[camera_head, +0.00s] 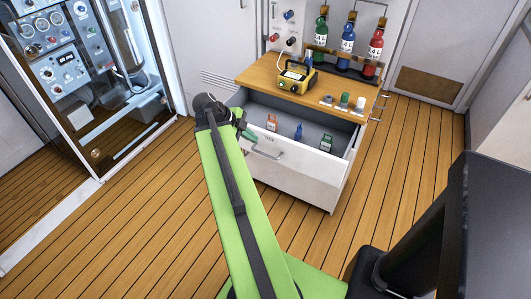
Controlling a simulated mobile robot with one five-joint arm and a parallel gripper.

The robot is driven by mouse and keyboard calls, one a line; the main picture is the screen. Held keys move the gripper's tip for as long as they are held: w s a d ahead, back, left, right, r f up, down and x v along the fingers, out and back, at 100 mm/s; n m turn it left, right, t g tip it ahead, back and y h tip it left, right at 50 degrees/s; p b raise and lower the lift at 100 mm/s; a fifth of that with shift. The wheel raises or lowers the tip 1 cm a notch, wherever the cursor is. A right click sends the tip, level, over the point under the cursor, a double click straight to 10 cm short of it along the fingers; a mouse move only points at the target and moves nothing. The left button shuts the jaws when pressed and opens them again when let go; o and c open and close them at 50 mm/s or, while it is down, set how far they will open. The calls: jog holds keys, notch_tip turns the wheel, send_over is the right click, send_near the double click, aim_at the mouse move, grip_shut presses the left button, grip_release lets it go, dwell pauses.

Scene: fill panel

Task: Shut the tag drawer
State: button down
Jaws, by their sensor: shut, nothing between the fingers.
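The tag drawer (297,178) is a white-fronted drawer pulled out of a cabinet with a wooden top. Its grey inside shows an orange tag (271,122), a blue tag (298,131) and a green tag (326,142). A bar handle (266,153) is on the left part of its front. My gripper (250,134) is at the end of my green arm, at the drawer's left front corner near the handle. Its fingers are shut and empty. I cannot tell whether they touch the drawer. My arm's end hides the drawer's left corner.
On the wooden top (262,78) are a yellow device (296,78) and several small caps. Red, blue and green bottles (347,40) stand on a panel behind. A glass-fronted instrument cabinet (70,60) is at the left. The plank floor (415,140) is clear right of the drawer.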

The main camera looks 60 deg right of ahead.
aim_at(265, 147)
jog(key=b+x, duration=0.7)
jog(key=x, duration=0.2)
jog(key=shift+w+a+f, duration=0.1)
jog(key=shift+f, duration=0.05)
jog(key=shift+s+d+f+b, duration=0.25)
jog(key=shift+b, duration=0.25)
